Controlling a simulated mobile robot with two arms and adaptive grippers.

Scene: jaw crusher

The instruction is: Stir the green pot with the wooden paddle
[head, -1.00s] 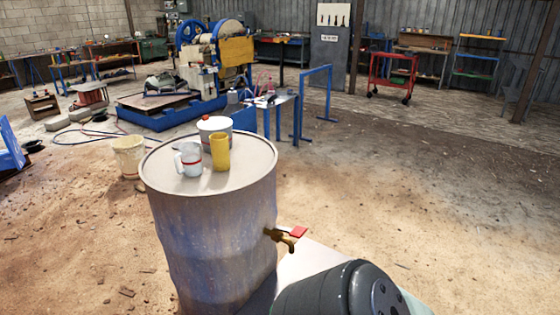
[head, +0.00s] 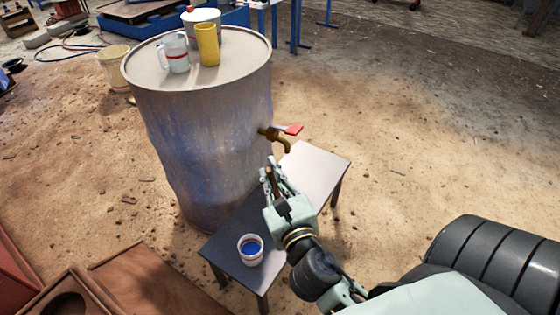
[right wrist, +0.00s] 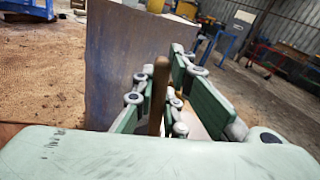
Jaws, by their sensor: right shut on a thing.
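My right gripper (head: 274,180) is shut on a brown wooden stick, which looks like the handle of the wooden paddle. The stick (right wrist: 158,95) stands nearly upright between the fingers in the right wrist view. Its lower end is hidden by the gripper. The gripper is above the small table (head: 318,170), in front of the barrel's tap. I cannot make out a green pot in either view; my gripper and arm hide part of the table. My left gripper is not in view.
A large metal drum (head: 205,140) with a red-handled brass tap (head: 275,134) stands behind the table. On its top are a white mug (head: 175,55), a yellow cup (head: 208,45) and a white pot (head: 199,18). A white cup with blue inside (head: 250,248) is on the table's near end.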

